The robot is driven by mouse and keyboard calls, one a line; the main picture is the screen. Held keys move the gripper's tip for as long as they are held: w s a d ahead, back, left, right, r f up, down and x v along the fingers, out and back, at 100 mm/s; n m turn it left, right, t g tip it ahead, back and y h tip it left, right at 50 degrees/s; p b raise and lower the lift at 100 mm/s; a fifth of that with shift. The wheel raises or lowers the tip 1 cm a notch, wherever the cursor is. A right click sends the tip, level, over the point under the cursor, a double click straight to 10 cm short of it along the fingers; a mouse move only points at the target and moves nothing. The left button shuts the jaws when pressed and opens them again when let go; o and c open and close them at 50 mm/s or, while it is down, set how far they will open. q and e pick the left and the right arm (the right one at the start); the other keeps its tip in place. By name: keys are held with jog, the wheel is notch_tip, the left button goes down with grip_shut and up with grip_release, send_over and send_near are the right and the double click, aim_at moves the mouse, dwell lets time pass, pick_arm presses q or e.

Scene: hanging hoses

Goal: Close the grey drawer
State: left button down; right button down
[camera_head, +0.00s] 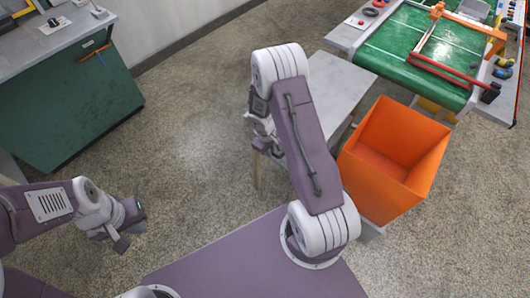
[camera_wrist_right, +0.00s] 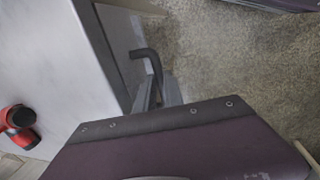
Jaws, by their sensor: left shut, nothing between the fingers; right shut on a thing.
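The grey drawer's front (camera_wrist_right: 122,45) shows in the right wrist view, below the edge of a pale grey table top, with a dark curved handle (camera_wrist_right: 150,62) on it. My right gripper (camera_wrist_right: 154,96) is at this handle and shut on it; its fingertips are partly hidden by my own wrist housing. In the head view my right arm hides the drawer and most of this gripper. How far the drawer stands out cannot be told. My left gripper (camera_head: 124,240) is shut and empty, low at the left over the floor, away from the drawer.
The grey table (camera_head: 342,82) stands behind my right arm. An orange bin (camera_head: 408,185) stands close to its right. A green conveyor (camera_head: 415,50) is at the upper right. A green cabinet (camera_head: 70,105) is at the left. The floor between is clear. A red and black object (camera_wrist_right: 18,125) lies on the table top.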

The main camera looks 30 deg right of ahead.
jog(key=shift+w+d+r, duration=0.1)
jog(key=shift+w+d, duration=0.15)
jog(key=shift+d, duration=0.1)
pick_arm(q)
jog(key=shift+a+r, duration=0.15)
jog(key=shift+r, duration=0.05)
pick_arm(e)
jog(key=c, duration=1.6)
grip_release()
jog(key=shift+o, duration=0.7)
